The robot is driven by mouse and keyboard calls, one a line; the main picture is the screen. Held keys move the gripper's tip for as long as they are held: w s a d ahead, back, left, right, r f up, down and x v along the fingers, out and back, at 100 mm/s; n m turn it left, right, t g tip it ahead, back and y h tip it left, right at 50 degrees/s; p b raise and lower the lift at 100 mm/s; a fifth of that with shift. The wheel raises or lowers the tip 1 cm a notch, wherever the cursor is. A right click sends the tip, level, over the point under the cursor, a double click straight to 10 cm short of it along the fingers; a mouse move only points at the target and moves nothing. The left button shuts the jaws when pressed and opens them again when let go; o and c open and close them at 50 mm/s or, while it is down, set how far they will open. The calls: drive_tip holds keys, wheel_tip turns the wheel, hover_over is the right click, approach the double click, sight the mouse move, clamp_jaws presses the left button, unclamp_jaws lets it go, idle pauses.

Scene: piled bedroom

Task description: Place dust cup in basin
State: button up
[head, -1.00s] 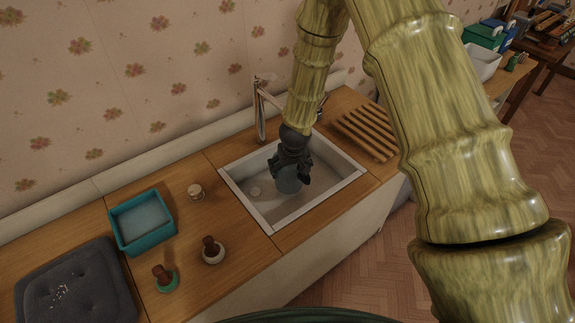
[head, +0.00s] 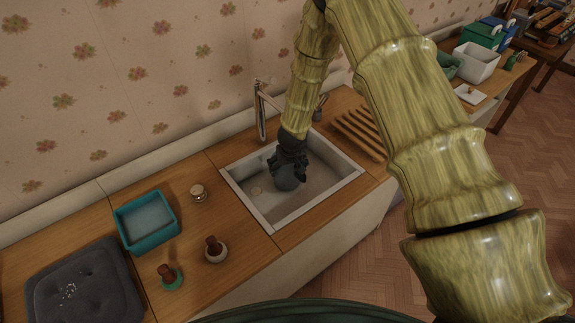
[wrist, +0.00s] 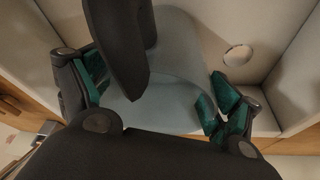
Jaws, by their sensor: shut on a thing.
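The basin (head: 330,187) is a pale sink with a metal rim, set into the wooden counter. I cannot tell whether the cup touches the basin floor.
A tap (head: 262,110) stands behind the basin and a slatted wooden rack (head: 358,132) lies to its right.

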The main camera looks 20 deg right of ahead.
drive_tip(key=shift+f, duration=0.2)
drive_tip(key=o, duration=0.9)
drive_tip(key=shift+o, duration=0.2)
drive_tip(key=shift+r, duration=0.1)
drive_tip(key=shift+b+v, duration=1.3)
drive_tip(key=shift+v, duration=4.75)
